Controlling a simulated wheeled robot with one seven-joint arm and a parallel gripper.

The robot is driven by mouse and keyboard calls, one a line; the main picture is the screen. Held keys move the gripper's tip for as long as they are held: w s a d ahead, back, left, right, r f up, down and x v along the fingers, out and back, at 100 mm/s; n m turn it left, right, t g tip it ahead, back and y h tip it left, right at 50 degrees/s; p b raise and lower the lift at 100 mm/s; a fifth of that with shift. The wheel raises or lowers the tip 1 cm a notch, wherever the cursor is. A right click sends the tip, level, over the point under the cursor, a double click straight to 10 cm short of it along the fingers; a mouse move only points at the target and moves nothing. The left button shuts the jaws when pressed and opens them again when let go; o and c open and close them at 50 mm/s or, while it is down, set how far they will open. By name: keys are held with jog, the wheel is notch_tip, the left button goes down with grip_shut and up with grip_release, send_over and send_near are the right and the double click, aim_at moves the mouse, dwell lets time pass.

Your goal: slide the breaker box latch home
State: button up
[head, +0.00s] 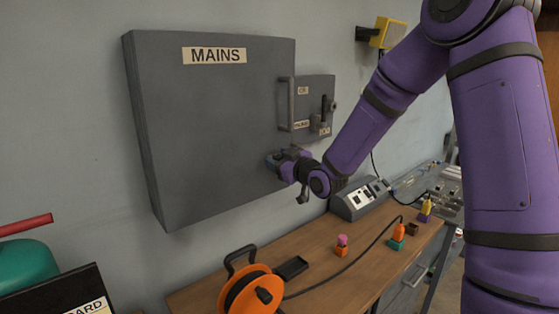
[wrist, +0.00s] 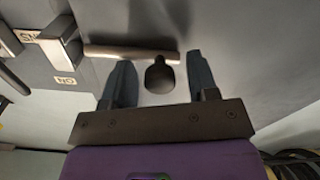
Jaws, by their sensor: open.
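The breaker box (head: 215,110) is a large grey cabinet on the wall labelled MAINS, its door closed. In the wrist view a pale metal latch rod (wrist: 115,52) runs across its grey face, with a dark round knob (wrist: 160,76) projecting from it. My gripper (wrist: 158,62) is open, one finger on each side of the knob, with visible gaps to both. In the head view my gripper (head: 276,158) is at the box's lower right edge and hides the latch. A silver bracket (wrist: 58,42) stands left of the rod's end in the wrist view.
A small grey switch box (head: 315,95) with a dark lever and labels is right of the breaker box, near a vertical handle (head: 287,104). Below, the wooden bench (head: 335,280) holds an orange cable reel (head: 250,290), a grey console (head: 358,199) and small coloured plugs.

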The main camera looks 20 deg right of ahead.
grip_shut()
jog(key=shift+w+d, duration=0.35)
jog(key=shift+d, duration=0.5)
jog(key=shift+w+d, duration=0.3)
jog(key=shift+d, duration=0.55)
grip_release()
jog(key=shift+d, duration=0.1)
jog(key=v, duration=1)
jog(key=shift+s, duration=0.35)
